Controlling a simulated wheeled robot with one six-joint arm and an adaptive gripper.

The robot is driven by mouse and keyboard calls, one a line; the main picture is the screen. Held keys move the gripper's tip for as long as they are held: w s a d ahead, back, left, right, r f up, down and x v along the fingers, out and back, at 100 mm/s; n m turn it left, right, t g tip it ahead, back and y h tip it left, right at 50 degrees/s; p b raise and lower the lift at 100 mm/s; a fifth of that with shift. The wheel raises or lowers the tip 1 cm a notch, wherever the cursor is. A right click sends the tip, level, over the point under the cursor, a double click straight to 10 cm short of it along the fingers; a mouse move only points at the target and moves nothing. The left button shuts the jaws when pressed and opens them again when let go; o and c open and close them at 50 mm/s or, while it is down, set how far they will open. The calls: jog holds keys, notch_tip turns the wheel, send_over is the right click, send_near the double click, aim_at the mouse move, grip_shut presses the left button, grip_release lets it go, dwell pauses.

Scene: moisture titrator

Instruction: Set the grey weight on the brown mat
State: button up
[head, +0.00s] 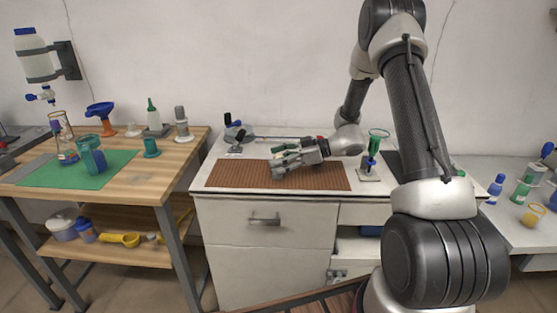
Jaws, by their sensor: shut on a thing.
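The brown mat (228,176) lies flat on the white cabinet top, a ribbed rectangle in the middle of the head view. My gripper (277,168) reaches in from the right and is low over the middle of the mat. It is shut on a small grey thing that looks like the grey weight, mostly hidden by the fingers. I cannot tell whether the weight touches the mat.
A green funnel on a stand (378,142) is to the right. A microscope-like black and blue device (234,130) stands behind the mat. The mat's left part is clear.

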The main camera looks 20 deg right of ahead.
jog(key=o, duration=1.6)
jog(key=shift+o, duration=0.2)
